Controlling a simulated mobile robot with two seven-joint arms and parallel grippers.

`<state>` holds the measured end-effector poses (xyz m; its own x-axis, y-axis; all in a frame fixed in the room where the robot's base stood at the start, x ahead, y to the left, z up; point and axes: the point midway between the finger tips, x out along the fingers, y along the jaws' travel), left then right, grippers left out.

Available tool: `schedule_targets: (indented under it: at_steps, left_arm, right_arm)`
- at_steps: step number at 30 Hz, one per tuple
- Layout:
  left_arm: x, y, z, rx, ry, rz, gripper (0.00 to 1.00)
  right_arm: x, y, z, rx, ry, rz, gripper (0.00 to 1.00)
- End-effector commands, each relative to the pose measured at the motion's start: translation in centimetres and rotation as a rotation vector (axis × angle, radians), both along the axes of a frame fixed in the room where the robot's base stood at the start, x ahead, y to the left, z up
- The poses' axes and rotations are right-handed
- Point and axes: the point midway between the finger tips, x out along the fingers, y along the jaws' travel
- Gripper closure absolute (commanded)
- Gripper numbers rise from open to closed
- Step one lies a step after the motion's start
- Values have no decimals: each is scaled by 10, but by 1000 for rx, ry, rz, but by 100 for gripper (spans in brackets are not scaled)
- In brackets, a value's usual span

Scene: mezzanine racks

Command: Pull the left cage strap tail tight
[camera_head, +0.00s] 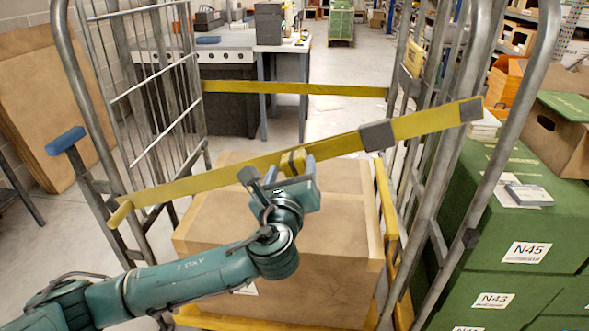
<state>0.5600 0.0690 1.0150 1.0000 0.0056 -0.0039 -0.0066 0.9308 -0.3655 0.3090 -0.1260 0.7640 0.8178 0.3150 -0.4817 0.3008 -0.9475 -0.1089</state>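A yellow strap (212,182) runs across the front of the roll cage, rising from the left side frame to the right one. It carries a dark grey sleeve (377,136) on its right half and a grey patch at its right end. A small yellow piece (293,161) sits at the strap's middle; I cannot tell whether it is the tail or a buckle. My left gripper (291,170) is at this piece, with its fingers apart on either side. Whether they press on it is unclear. My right gripper is out of view.
A cardboard box (290,245) stands in the cage behind my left arm. Grey tube frames (500,150) rise on both sides. A second yellow strap (290,88) crosses the back. Green crates (510,215) are stacked right; a workbench (235,45) stands behind.

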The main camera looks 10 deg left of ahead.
Motion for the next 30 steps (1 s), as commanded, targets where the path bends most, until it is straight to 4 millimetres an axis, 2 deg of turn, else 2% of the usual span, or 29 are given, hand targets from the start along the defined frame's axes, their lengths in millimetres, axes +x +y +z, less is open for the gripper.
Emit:
schedule_targets:
  at_steps: [9,13,17,24,30]
  left_arm:
    - [-1,-2,1,-2,-3,-4,33]
    - [-10,-2,1,-1,-3,-7,33]
    - [-33,-2,0,-4,-1,-7,33]
    - [-88,-2,0,-4,2,-7,33]
    - [-120,-2,0,-1,1,-5,33]
  right_arm:
    - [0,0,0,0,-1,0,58]
    - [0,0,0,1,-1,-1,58]
    - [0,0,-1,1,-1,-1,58]
    - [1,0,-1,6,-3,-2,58]
    - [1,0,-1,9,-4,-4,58]
